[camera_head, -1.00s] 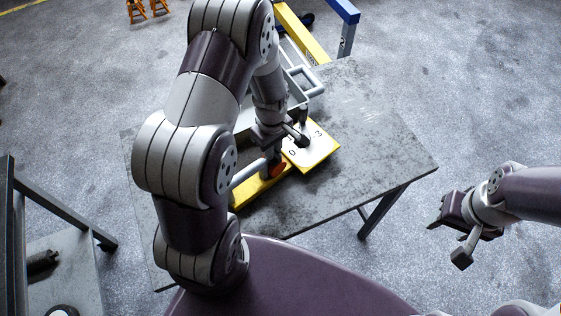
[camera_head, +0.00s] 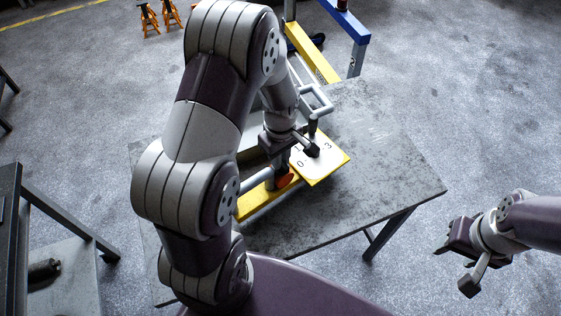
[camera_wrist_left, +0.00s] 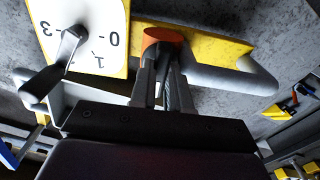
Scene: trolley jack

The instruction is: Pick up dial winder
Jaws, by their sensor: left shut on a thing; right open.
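A yellow-edged plate with a white numbered dial (camera_head: 327,163) lies on the metal table; the dial also shows in the left wrist view (camera_wrist_left: 97,20). A grey crank (camera_wrist_left: 66,48) stands over its face. My left gripper (camera_wrist_left: 165,55) is shut on a small orange piece (camera_wrist_left: 163,35), beside the dial and over a yellow bar. This piece may be the dial winder; I cannot tell for sure. It shows below the hand in the head view (camera_head: 286,180). My left arm hides much of the surroundings. My right gripper (camera_head: 446,242) is open and empty, off the table's right side.
The metal table (camera_head: 400,190) has bare room at its right and front. A grey tubular handle (camera_head: 318,100) rises behind the dial. A blue and yellow frame (camera_head: 350,30) stands behind the table. Orange stands (camera_head: 158,15) are far back; a dark trolley (camera_head: 60,225) is at left.

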